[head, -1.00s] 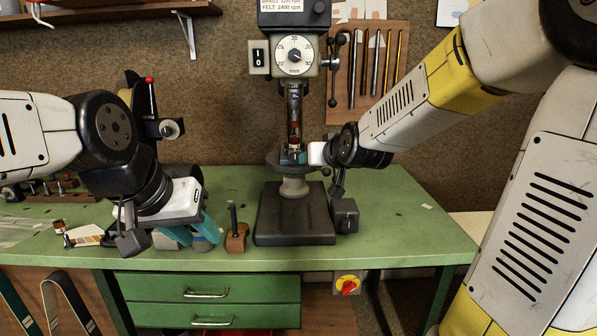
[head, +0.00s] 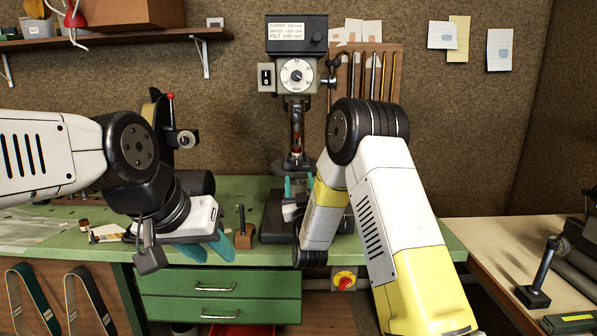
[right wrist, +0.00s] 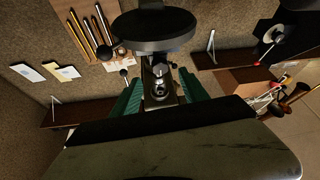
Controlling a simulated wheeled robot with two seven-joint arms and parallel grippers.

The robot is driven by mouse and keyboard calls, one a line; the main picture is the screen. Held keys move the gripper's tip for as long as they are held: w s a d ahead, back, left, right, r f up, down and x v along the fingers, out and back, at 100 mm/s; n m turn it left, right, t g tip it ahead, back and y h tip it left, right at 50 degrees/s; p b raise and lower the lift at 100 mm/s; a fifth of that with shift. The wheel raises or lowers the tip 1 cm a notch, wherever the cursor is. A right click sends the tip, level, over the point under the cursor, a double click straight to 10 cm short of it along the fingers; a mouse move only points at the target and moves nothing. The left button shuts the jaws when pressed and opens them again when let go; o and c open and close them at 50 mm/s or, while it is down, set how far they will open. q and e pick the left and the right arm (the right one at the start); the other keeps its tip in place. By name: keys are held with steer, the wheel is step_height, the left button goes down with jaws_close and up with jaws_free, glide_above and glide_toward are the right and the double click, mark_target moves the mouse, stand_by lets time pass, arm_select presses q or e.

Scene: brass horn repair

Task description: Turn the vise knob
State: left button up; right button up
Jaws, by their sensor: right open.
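The drill press (head: 297,75) stands at the back middle of the green bench, with a round dark table (head: 294,164) on its column. I cannot pick out the vise knob for certain in either view; my right arm covers part of the press. My right gripper (head: 297,187) is open, its teal fingers near the column, just below the round table. The right wrist view appears upside down; the open fingers (right wrist: 160,90) there stand either side of a metal fitting (right wrist: 159,75), apart from it. My left gripper (head: 208,249) appears open and empty over the bench's front edge.
A small wooden block with an upright dark rod (head: 243,236) stands between my left gripper and the press. A red-knobbed machine (head: 181,138) is at the back left. A tool rack (head: 394,72) hangs behind my right arm. A second bench (head: 500,262) is at right.

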mark_target(297, 166)
steer(key=x, duration=0.6)
steer(key=shift+w+r, duration=0.1)
steer(key=shift+c, duration=0.4)
jaws_close()
